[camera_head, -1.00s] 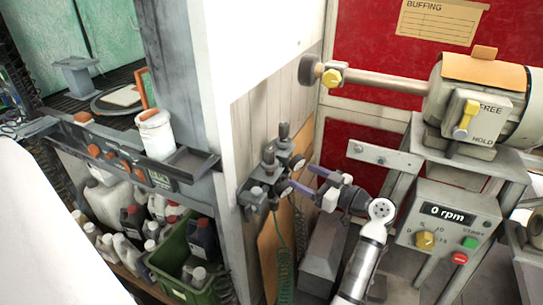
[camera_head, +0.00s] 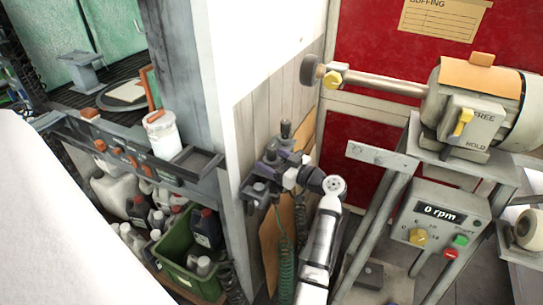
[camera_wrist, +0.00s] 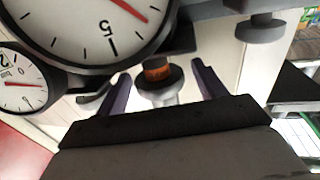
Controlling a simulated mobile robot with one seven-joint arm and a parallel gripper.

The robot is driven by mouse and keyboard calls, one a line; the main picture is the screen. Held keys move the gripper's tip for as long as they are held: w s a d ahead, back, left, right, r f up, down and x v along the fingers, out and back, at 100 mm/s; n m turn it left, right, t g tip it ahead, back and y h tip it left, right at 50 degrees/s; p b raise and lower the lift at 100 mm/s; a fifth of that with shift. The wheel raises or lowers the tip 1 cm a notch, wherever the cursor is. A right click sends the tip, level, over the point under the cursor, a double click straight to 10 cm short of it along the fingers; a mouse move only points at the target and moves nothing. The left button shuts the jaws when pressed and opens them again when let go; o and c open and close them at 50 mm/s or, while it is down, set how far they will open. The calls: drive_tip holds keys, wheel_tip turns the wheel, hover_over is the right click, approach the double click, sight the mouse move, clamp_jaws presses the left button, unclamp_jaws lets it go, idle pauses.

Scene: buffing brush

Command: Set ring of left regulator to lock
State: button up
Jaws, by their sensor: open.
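Two dark grey regulators are mounted on the wall panel, the nearer one (camera_head: 257,190) lower left and the farther one (camera_head: 286,131) higher up, partly hidden by my gripper. My gripper (camera_head: 274,164) is close against them in the head view. In the wrist view my gripper (camera_wrist: 163,85) is open, with its two purple fingers on either side of a regulator stem. That stem carries an orange band (camera_wrist: 157,73) and a round grey ring (camera_wrist: 158,84). The fingers look apart from it. I cannot tell for sure which regulator this is.
A large gauge (camera_wrist: 88,28) and a smaller gauge (camera_wrist: 20,84) are close by in the wrist view. Another knob (camera_wrist: 258,27) is at upper right. A green coiled hose (camera_head: 286,255) hangs below the regulators. The buffing machine (camera_head: 478,105) stands right.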

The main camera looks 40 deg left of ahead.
drive_tip(key=shift+a, duration=0.25)
drive_tip(key=c, duration=1.4)
wheel_tip(320, 180, down, 2)
drive_tip(key=b, duration=0.4)
drive_tip(key=shift+f, duration=0.15)
drive_tip(key=shift+s, duration=0.1)
